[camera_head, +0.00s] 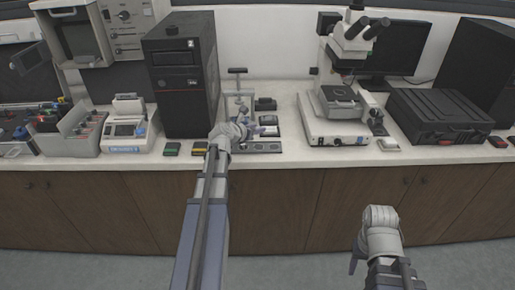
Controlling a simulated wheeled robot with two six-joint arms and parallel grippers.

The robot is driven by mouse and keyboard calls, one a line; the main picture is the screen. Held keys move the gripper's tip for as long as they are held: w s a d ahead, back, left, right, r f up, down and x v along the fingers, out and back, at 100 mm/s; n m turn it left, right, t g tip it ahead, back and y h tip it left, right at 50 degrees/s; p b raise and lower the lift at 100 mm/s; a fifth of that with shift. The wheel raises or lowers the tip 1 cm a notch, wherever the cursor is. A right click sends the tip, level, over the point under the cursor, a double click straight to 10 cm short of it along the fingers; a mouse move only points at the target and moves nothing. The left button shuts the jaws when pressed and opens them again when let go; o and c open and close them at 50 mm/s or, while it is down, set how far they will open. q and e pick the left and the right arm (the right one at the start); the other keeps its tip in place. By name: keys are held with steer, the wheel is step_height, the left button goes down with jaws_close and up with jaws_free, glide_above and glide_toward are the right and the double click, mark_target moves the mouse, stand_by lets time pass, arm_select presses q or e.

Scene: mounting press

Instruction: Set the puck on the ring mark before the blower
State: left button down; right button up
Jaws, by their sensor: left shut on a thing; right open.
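My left gripper (252,129) reaches over the counter to the small press stand (238,88), at its lower front. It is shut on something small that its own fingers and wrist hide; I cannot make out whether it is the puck. I cannot pick out the puck, the ring mark or the blower for certain at this size. A grey base plate (262,147) with round marks lies under and right of the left gripper. My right gripper (355,262) is open and empty, low in front of the cabinets, away from the counter.
A black computer tower (183,85) stands close left of the press. A microscope (338,105) stands to the right, with a black case (437,117) beyond it. A small scale (130,131) and a grey bin (75,138) are at left. Bare counter (285,110) lies between press and microscope.

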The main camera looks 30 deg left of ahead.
mark_target(256, 149)
arm_select(q)
steer(key=shift+f+b, duration=3.1)
steer(key=shift+f, duration=0.55)
steer(key=shift+f, duration=0.1)
steer(key=shift+f, duration=0.15)
steer(key=c, duration=0.6)
jaws_free()
steer(key=shift+o, duration=0.2)
steer(key=p+v, duration=0.1)
steer(key=v, duration=0.1)
steer(key=p+v, duration=0.1)
steer(key=v, duration=0.2)
steer(key=p+v, duration=0.1)
steer(key=v, duration=0.2)
steer(key=shift+w+d+r, duration=0.1)
steer(key=shift+w+r, duration=0.05)
steer(key=shift+r, duration=0.15)
steer(key=shift+f, duration=0.1)
